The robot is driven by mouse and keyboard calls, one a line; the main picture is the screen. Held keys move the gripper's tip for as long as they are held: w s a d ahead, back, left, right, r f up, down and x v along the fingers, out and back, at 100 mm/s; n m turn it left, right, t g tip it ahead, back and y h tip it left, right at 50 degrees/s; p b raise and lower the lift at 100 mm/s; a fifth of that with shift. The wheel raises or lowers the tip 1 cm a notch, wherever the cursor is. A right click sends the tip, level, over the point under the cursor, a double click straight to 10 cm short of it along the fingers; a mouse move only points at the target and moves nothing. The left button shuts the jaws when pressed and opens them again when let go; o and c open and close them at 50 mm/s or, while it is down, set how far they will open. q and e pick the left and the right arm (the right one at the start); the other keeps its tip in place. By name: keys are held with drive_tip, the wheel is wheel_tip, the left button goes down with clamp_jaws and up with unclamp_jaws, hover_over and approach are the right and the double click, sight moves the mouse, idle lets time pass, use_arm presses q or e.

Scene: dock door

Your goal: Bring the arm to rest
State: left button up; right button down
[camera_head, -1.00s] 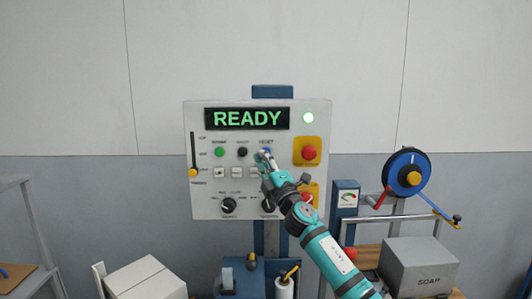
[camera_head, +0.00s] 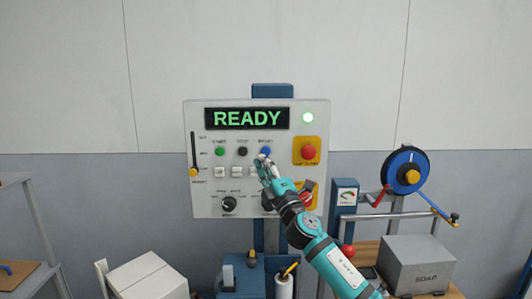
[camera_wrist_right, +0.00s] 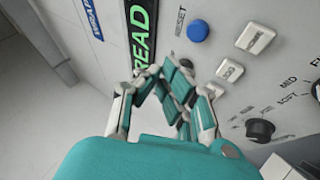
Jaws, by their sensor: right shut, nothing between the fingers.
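My right gripper (camera_head: 262,161) is in front of the white control panel (camera_head: 200,125), just below the blue RESET button (camera_head: 265,151). Its fingers are shut with nothing between them. In the right wrist view the fingertips (camera_wrist_right: 160,72) come together in front of the panel, and the blue button (camera_wrist_right: 198,31) shows apart from them, up and to the right. My left gripper is not in view.
The panel carries a red button (camera_head: 309,152) on yellow, a yellow-handled slider (camera_head: 194,171) and a black knob (camera_head: 229,204). A blue reel (camera_head: 405,160) and a grey SOAP box (camera_head: 418,263) stand at the right. A white box (camera_head: 148,278) is at lower left.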

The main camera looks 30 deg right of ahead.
idle(0.3)
drive_tip(key=s+a+f+m+g+h, duration=0.1)
drive_tip(key=s+a+f+m+g, duration=0.25)
drive_tip(key=f, duration=0.65)
drive_tip(key=s+a+f+m+g+h, duration=0.1)
drive_tip(key=s+a+f+m+g, duration=0.25)
drive_tip(key=f, duration=0.55)
drive_tip(key=s+a+f+m+g+h, duration=0.1)
drive_tip(key=s+f+m+g, duration=0.25)
drive_tip(key=s+f, duration=0.45)
drive_tip(key=s+a+f+m+g+y, duration=0.25)
drive_tip(key=s+a+f, duration=0.2)
drive_tip(key=s, duration=0.45)
drive_tip(key=s+a+f+m+g+y, duration=0.1)
drive_tip(key=s+a+f+g, duration=0.4)
drive_tip(key=s, duration=0.4)
drive_tip(key=s+a+f+m+g+y, duration=0.1)
drive_tip(key=s+a+f+g+y, duration=0.15)
drive_tip(key=s+f, duration=0.45)
wheel_tip(320, 180, down, 24)
drive_tip(key=s+f, duration=0.1)
drive_tip(key=s, duration=0.2)
drive_tip(key=s+d+f+g+h, duration=0.1)
drive_tip(key=s+d+f+g, duration=0.1)
drive_tip(key=s+f, duration=1.5)
drive_tip(key=shift+d+b, duration=0.2)
drive_tip(key=shift+b, duration=0.15)
